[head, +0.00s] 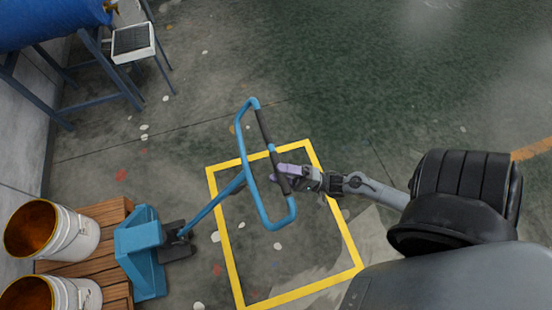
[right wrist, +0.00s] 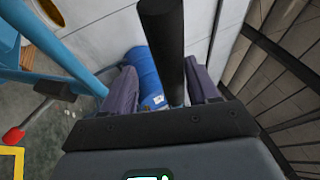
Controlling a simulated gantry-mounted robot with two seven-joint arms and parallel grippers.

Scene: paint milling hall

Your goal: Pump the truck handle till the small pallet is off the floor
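The blue pallet truck (head: 140,250) stands at the left, its body against the small wooden pallet (head: 104,212). Its handle (head: 244,150) is a tilted blue loop with a black grip (head: 265,132) on one side. My right gripper (head: 286,174) is at this grip. In the right wrist view the black grip (right wrist: 162,35) passes between the two spread purple fingers (right wrist: 165,92), with a gap showing on its left side. The gripper looks open around it. Whether the pallet touches the floor cannot be told from above. My left gripper is out of view.
Two white buckets with orange-brown insides, one (head: 86,238) behind the other (head: 80,295), stand on the pallet. A yellow floor outline (head: 230,262) lies under the handle. A blue drum (head: 50,20) on a stand is at the upper left. The floor at upper middle is clear.

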